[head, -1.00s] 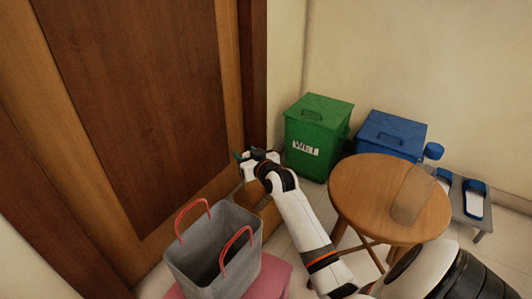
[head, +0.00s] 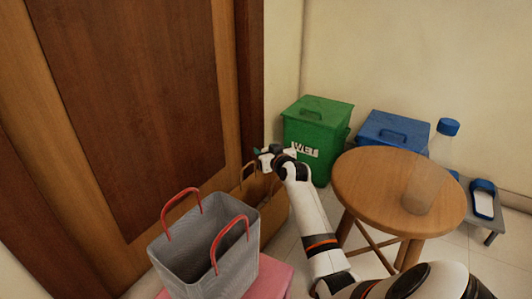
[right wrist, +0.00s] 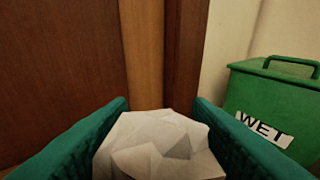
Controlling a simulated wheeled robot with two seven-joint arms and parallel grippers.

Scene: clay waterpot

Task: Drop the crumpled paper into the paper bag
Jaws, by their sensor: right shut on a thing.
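The crumpled paper (right wrist: 160,147) is a whitish faceted lump between the two green fingers of my right gripper (right wrist: 160,150) in the right wrist view. The gripper is shut on it. In the head view my right gripper (head: 266,152) is above and beside the brown paper bag (head: 270,205), close to its handle (head: 249,173). The bag stands on the floor by the door, partly hidden by my right arm and the grey bag. The paper is too small to make out clearly in the head view. My left gripper is not in view.
A grey bag with red handles (head: 205,245) stands on a pink stool (head: 272,281) in front of the paper bag. A green "WET" bin (head: 318,125) and a blue bin (head: 393,132) stand behind.

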